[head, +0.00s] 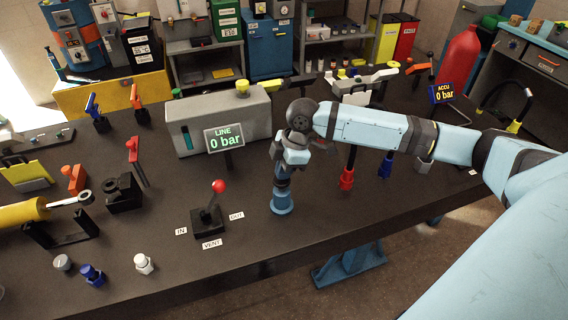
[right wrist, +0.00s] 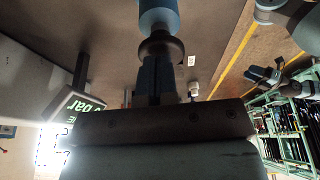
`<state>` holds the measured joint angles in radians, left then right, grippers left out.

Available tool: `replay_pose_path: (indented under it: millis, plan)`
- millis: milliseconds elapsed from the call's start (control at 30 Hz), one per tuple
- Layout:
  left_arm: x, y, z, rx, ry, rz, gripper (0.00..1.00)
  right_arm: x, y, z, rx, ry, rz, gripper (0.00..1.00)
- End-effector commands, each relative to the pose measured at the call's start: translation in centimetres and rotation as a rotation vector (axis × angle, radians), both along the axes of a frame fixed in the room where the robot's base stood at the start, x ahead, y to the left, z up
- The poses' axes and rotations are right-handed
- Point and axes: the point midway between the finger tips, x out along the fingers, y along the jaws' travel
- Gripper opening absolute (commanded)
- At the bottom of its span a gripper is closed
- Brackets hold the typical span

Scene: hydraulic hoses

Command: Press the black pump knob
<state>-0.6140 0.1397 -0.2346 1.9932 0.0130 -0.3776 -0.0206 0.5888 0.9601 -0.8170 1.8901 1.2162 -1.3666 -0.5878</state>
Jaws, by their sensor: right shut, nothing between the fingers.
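The pump is a light-blue cylinder (head: 283,203) standing near the front edge of the bench, left of the red and blue hose fittings. Its black knob (head: 283,184) is on top, partly hidden by my gripper. My right gripper (head: 283,171) points straight down over it, shut and empty, with its fingertips at or just above the knob. In the right wrist view the shut fingers (right wrist: 158,82) line up with the black knob (right wrist: 160,47) and the blue cylinder (right wrist: 158,14); I cannot tell whether they touch. What looks like my left gripper (right wrist: 265,75) is small and far off there.
The LINE display (head: 226,138) reads 0 bar, as does the ACCU display (head: 443,92). A red-ball valve lever (head: 213,200) stands just left of the pump. A grey tank (head: 220,110) is behind. Red (head: 346,178) and blue (head: 385,168) fittings stand to the right.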

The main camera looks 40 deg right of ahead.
Motion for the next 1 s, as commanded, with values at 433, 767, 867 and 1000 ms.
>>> replay_pose_path:
  millis: [433,767,867,1000]
  plan:
    - [0.0,0.0,0.5,-0.001,-0.002,0.0,0.43,-0.2,0.0,-1.3,-0.001,0.005,0.001,0.0]
    - [-0.1,0.0,4.7,0.001,0.003,0.0,0.43,-0.2,0.5,2.4,0.0,0.003,-0.002,0.0]
    - [0.0,0.0,6.6,0.001,0.0,0.0,0.43,-0.2,0.8,3.9,-0.001,0.001,-0.004,0.0]
    - [0.1,0.0,5.3,-0.003,-0.01,0.002,0.43,-0.4,-0.4,6.3,-0.003,-0.006,-0.004,0.0]
